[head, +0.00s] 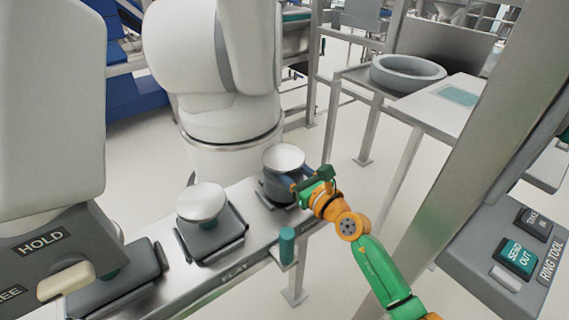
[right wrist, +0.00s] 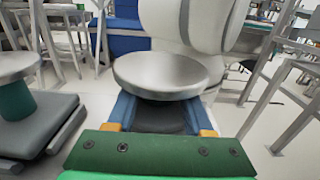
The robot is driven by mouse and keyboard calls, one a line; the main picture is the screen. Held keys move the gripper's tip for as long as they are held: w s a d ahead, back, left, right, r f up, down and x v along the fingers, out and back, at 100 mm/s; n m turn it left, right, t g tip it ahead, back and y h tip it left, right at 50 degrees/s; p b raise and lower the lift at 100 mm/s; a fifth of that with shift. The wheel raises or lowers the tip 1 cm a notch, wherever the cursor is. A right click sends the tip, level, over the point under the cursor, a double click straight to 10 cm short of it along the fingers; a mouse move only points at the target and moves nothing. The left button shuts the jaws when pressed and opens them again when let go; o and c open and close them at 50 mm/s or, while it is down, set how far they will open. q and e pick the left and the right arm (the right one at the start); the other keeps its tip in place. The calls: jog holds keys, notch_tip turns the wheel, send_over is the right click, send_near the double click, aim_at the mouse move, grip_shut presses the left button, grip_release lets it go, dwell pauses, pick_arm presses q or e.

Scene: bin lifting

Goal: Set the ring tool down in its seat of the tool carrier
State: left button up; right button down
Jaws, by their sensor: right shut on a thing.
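The ring tool (head: 268,188) is a dark grey body under a pale metal disc (head: 283,157), at the far end of the tool carrier (head: 238,264). My right gripper (head: 292,186) reaches in from the right, and its blue fingers are shut on the dark body below the disc. In the right wrist view the disc (right wrist: 160,75) stands level just beyond the fingers (right wrist: 160,112). The seat under the tool is mostly hidden, so I cannot tell whether the tool touches it. My left gripper is not in view.
A second disc-topped tool (head: 202,203) stands on the middle seat. A near seat (head: 112,278) is partly covered by a grey panel marked HOLD (head: 42,243). A teal post (head: 287,246) stands at the carrier's front edge. A RING TOOL button box (head: 519,245) and a steel post flank the right.

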jog(key=shift+f+b, duration=0.3)
jog(key=shift+f, duration=0.1)
dwell(0.4)
jog(key=shift+c, duration=1)
grip_release()
jog(key=p+v, duration=0.1)
jog(key=v, duration=0.5)
jog(key=shift+d+p, duration=0.2)
jog(key=shift+p, duration=0.15)
jog(key=shift+s+d, duration=0.25)
jog(key=shift+s, duration=0.2)
